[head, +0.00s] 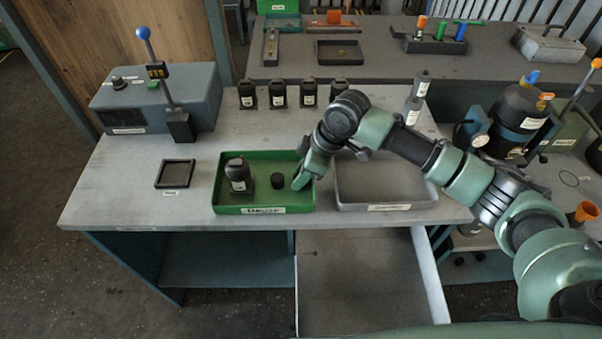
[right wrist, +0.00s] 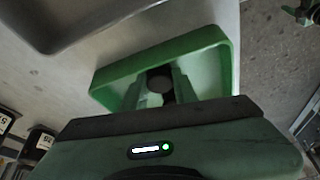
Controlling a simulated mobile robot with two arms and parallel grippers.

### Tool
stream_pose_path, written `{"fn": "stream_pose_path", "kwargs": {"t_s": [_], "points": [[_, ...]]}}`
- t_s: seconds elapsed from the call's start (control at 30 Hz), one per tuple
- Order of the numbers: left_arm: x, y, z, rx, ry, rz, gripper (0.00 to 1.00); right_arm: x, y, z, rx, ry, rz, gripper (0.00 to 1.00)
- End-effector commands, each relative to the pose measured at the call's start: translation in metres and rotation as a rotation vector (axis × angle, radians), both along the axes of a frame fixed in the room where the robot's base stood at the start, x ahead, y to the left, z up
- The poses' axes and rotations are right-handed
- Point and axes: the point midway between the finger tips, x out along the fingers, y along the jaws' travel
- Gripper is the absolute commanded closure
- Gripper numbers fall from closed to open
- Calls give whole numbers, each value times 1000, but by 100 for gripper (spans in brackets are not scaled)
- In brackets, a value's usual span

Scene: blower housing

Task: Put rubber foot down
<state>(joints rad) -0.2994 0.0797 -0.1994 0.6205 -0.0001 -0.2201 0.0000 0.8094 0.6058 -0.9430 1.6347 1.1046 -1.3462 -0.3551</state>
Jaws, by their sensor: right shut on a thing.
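The rubber foot (head: 278,181) is a small black cylinder in the green tray (head: 264,210). My right gripper (head: 298,182) reaches into the tray from the right, beside the foot. In the right wrist view, the green fingers (right wrist: 161,92) stand on either side of a dark round piece (right wrist: 160,83), which I take to be the foot, and are shut on it. I cannot tell whether the foot touches the tray floor. A black housing with a white label (head: 238,176) stands upright at the tray's left. My left gripper is not in view.
A grey tray (head: 388,207) lies just right of the green one. A small black square frame (head: 175,174) lies to the left. Several black labelled units (head: 278,94) stand in a row behind. A grey lever box (head: 155,97) is at the back left.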

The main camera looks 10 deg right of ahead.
Motion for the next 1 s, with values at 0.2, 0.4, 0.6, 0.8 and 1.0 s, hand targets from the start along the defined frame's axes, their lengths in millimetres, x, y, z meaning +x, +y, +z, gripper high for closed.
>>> {"fn": "stream_pose_path", "kwargs": {"t_s": [0.2, 0.4, 0.6, 0.8, 1.0], "points": [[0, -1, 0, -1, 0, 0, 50, 0, 0, -3, 0, 1, 0, 100], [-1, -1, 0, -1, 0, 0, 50, 0, 0, -2, 0, 0, 0, 50], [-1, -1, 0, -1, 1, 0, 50, 0, 0, -2, 0, 0, 0, 50], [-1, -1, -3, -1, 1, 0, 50, -1, -6, 16, 1, -3, -1, 50], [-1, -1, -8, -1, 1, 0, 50, -8, -21, 56, 0, -5, -1, 50]]}}
